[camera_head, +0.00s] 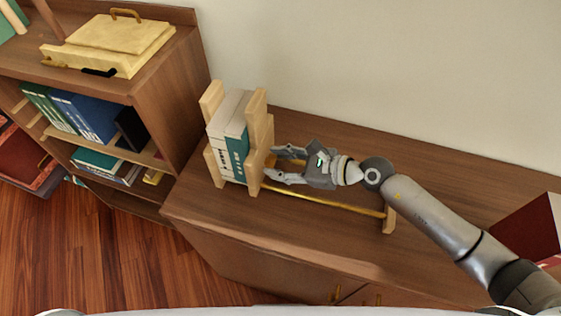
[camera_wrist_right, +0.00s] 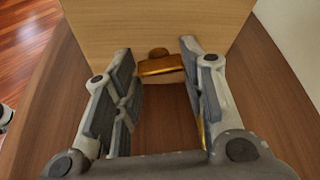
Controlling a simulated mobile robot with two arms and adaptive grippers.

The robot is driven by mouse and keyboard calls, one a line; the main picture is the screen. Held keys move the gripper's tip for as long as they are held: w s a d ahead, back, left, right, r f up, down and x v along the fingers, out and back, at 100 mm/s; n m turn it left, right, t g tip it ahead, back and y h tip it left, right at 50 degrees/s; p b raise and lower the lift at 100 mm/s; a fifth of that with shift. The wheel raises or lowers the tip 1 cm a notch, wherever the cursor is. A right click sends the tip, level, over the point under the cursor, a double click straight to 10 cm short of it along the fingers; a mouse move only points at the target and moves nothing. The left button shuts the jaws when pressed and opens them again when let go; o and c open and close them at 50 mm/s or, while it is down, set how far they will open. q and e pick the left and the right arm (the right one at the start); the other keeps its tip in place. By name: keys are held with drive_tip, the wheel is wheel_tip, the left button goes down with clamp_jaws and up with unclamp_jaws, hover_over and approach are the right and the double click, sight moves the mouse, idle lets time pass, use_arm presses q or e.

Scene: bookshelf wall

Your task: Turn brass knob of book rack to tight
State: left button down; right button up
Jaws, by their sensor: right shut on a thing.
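The wooden book rack (camera_head: 255,150) stands on the low cabinet, with several white and teal books (camera_head: 229,135) upright between its two left panels. A brass rod (camera_head: 325,200) runs along its front to a small wooden end block (camera_head: 389,219). The brass knob (camera_wrist_right: 162,68) sits against the face of the rack's panel (camera_wrist_right: 150,22) in the right wrist view. My right gripper (camera_head: 270,162) reaches in from the right and is shut on the knob, one finger on each side. In the head view the fingers mostly hide the knob. My left gripper is not in view.
The cabinet top (camera_head: 310,250) is clear in front of the rack. A taller bookshelf (camera_head: 180,110) stands at left, with a yellow box-like object (camera_head: 110,45) on top. A dark red object (camera_head: 530,230) is at the right edge. The wall is behind.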

drive_tip(key=shift+w+m+g, duration=0.15)
drive_tip(key=shift+m+g, duration=0.45)
drive_tip(key=shift+m, duration=0.3)
drive_tip(key=o, duration=0.7)
drive_tip(key=shift+o, duration=0.2)
drive_tip(key=v, duration=1.2)
drive_tip(key=shift+w+d, duration=0.15)
